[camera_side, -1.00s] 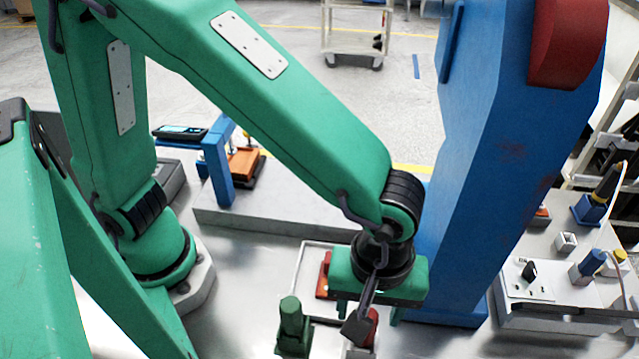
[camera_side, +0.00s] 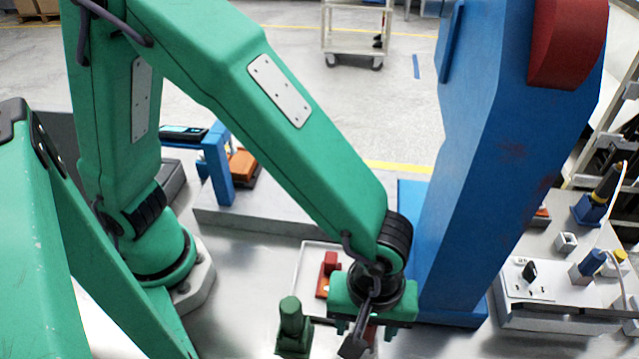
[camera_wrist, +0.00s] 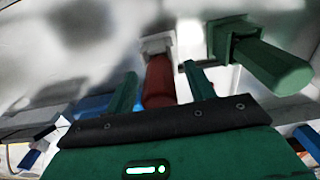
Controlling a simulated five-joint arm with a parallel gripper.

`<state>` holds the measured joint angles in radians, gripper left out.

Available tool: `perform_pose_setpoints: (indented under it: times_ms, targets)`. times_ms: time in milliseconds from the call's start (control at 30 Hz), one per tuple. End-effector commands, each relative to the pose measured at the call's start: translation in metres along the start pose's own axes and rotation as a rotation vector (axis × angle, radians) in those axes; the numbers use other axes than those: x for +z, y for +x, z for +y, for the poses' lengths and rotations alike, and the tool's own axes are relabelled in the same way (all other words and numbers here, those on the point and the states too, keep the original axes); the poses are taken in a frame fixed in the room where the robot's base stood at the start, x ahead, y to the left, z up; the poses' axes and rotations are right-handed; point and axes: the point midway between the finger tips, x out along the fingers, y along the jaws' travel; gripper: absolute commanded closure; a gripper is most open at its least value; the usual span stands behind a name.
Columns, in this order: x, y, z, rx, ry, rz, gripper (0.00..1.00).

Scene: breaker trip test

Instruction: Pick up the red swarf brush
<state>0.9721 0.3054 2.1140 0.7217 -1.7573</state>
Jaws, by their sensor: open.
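In the wrist view, a dark red handle (camera_wrist: 160,82) with a pale square block at its far end stands between my fingers; I take it for the swarf brush. My gripper (camera_wrist: 160,74) is open, with one green finger on each side of the handle. I cannot tell whether either finger touches it. In the side view my gripper (camera_side: 364,328) points down, low over the bench, and hides most or all of the brush.
A green-handled piece in a square base (camera_side: 292,328) stands close left of my gripper and also shows in the wrist view (camera_wrist: 272,66). A white tray (camera_side: 308,262) with a red part (camera_side: 328,272) lies behind. A large blue column (camera_side: 480,180) rises to the right.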

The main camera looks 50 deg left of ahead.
Motion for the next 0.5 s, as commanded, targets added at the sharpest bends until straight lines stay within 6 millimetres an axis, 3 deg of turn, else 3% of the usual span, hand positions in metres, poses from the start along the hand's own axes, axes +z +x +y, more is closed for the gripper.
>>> perform_pose_setpoints:
  times_ms: [367, 500]
  targets:
    - [0.0, -0.0004, -0.0001, 0.0, 0.0, 0.0, 0.46]
    - [0.0, -0.0004, -0.0001, 0.0, 0.0, 0.0, 0.73]
